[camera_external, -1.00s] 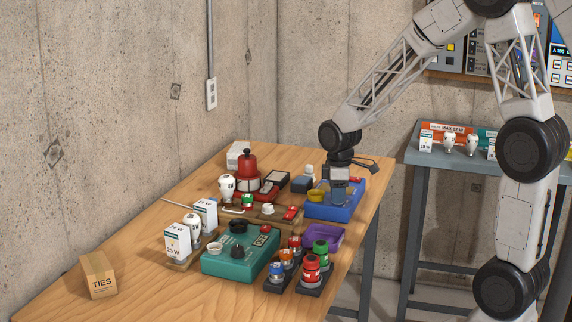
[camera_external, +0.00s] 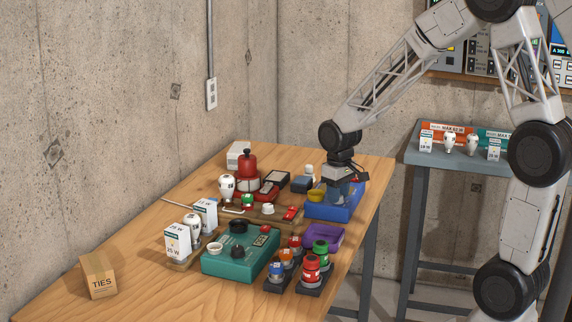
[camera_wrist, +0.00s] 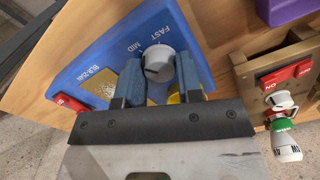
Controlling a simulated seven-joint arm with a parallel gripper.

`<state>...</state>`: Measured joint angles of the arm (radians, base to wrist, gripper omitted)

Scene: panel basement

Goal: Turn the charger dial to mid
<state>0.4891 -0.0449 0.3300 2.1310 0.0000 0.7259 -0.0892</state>
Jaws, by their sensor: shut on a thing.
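The charger is a blue box (camera_external: 327,213) at the right back of the wooden table. In the wrist view its blue face (camera_wrist: 105,55) carries the printed words FAST and MID. The charger dial (camera_wrist: 160,62) is a round grey knob on this face. My gripper (camera_wrist: 158,72) is over the charger, its two blue-grey fingers on either side of the dial and shut on it. In the external view my gripper (camera_external: 341,194) hides the dial. I cannot tell for certain which label the dial points at.
A yellow round part (camera_external: 315,195) sits beside my gripper on the charger. A wooden block with a red switch (camera_wrist: 286,76) is close by. The table's front left is mostly clear.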

